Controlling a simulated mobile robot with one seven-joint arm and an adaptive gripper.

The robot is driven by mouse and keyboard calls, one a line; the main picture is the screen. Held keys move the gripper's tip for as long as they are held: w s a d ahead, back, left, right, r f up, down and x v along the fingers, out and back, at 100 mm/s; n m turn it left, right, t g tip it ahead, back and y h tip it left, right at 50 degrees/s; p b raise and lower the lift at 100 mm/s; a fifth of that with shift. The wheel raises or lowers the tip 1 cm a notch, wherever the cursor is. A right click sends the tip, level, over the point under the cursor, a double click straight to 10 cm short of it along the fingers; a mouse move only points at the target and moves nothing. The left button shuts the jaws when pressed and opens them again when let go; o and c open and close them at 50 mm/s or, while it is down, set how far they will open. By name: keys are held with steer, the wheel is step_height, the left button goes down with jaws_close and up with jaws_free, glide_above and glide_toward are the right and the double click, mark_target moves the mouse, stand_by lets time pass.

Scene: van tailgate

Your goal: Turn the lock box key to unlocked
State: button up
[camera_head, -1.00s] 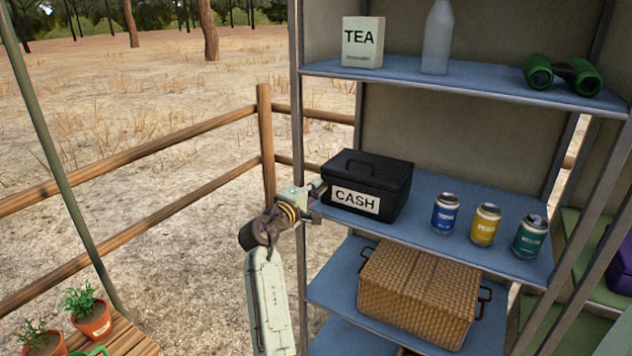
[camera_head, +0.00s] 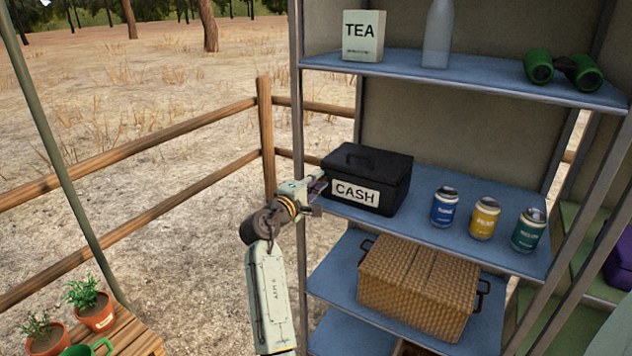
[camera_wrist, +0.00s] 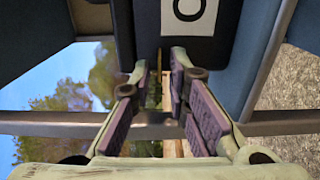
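The lock box is a black cash box (camera_head: 385,180) with a handle on its lid and a white CASH label, at the left end of the blue middle shelf. My gripper (camera_head: 320,180) is at its front left corner, beside the label. In the wrist view the box's dark face (camera_wrist: 190,45) fills the top middle, with part of the label showing. My gripper (camera_wrist: 161,75) has its two purple-padded fingers apart, with a gap between them. A thin brownish strip shows in that gap; I cannot tell whether it is the key. No key is clear in the head view.
Blue (camera_head: 444,207), yellow (camera_head: 484,219) and green (camera_head: 528,230) cans stand right of the box. A wicker basket (camera_head: 420,287) sits on the shelf below. The upper shelf holds a TEA box (camera_head: 363,36), a bottle (camera_head: 438,35) and binoculars (camera_head: 563,69). A shelf post (camera_head: 296,100) stands close by my gripper.

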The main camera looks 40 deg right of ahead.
steer(key=shift+o, duration=0.3)
steer(key=v, duration=1.2)
